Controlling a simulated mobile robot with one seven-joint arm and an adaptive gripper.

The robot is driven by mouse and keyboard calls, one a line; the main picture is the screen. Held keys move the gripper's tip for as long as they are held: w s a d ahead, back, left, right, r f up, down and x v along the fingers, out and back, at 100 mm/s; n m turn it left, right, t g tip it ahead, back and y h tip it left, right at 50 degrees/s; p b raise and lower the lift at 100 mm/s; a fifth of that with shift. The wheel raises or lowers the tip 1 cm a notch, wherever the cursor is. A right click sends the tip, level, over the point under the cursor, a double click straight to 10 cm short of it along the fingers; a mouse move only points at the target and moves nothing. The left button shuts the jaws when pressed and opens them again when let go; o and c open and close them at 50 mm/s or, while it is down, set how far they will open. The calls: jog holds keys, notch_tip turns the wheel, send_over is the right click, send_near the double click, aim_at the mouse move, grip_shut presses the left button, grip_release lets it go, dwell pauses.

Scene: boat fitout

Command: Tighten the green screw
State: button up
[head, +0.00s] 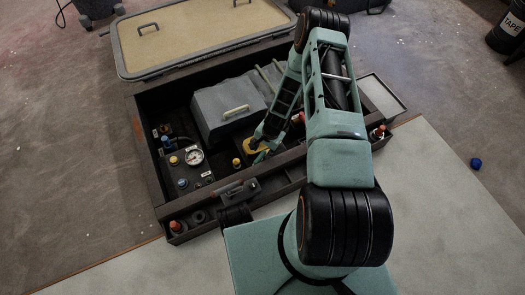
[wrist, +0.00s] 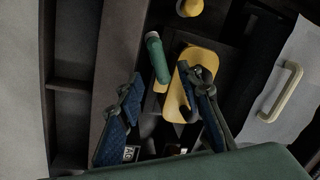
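A green cylinder with a rounded end, which looks like the green screw (wrist: 157,58), shows in the wrist view beside a yellow plate (wrist: 196,92). My gripper (wrist: 160,80) is open, with its two blue-padded fingers apart. The green screw lies just beyond the fingertips, roughly in line with the gap between them; I cannot tell whether either finger touches it. In the head view my gripper (head: 262,146) reaches down into the dark open compartment beside the yellow plate (head: 251,146). My arm partly hides that spot, and the screw is hard to make out there.
A grey box cover with a pale handle (head: 235,111) stands beside the gripper. A gauge panel (head: 193,157) with coloured knobs is to the left. A yellow knob (wrist: 190,7) sits beyond the screw. The dark compartment frame (head: 150,190) borders the work area.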

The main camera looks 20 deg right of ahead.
jog(key=shift+o, duration=1)
